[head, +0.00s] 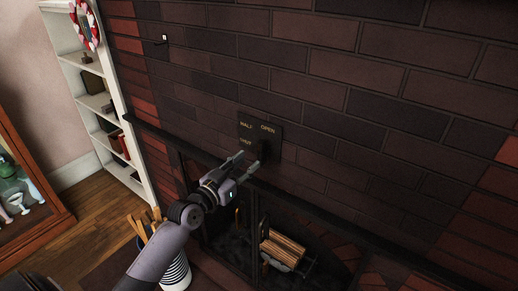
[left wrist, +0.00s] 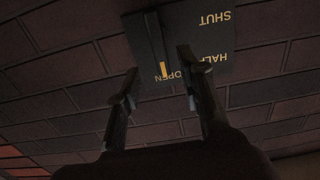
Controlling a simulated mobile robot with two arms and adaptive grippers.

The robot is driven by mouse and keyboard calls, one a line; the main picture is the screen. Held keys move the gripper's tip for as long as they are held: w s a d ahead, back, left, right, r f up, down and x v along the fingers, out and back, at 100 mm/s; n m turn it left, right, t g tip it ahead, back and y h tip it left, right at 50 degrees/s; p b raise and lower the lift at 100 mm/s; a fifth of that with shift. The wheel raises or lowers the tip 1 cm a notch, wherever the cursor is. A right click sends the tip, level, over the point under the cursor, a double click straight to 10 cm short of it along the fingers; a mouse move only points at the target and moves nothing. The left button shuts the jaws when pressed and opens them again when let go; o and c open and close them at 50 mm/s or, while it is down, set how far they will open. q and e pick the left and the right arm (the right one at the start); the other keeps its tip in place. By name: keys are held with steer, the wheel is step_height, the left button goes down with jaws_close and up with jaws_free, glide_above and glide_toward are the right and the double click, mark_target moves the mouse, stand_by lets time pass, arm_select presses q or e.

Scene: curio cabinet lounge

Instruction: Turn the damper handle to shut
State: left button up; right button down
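The damper plate (head: 246,128) is a dark panel on the brick wall, lettered HALF, OPEN and SHUT. It appears upside down in the left wrist view (left wrist: 205,45). The damper handle (head: 262,150) is a dark bar; in the left wrist view the handle (left wrist: 154,40) has a yellow mark at its end by the word OPEN. My left gripper (head: 247,162) is open in front of the plate's lower part. In the left wrist view its fingers (left wrist: 158,64) are spread, with the marked end of the handle appearing between them; contact cannot be told. My right gripper is out of view.
A dark mantel ledge (head: 330,222) runs below the plate, above the fireplace with firewood (head: 284,250). A white ribbed container (head: 176,273) with sticks stands below my left arm. A white bookshelf (head: 123,150) and a wooden glass cabinet (head: 42,228) are at left.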

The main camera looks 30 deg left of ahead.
mark_target(259, 153)
arm_select(q)
steer(key=w, duration=0.5)
steer(key=w+d, duration=0.1)
steer(key=w, duration=0.1)
steer(key=shift+w+p, duration=0.25)
steer(key=shift+p, duration=0.15)
jaws_close()
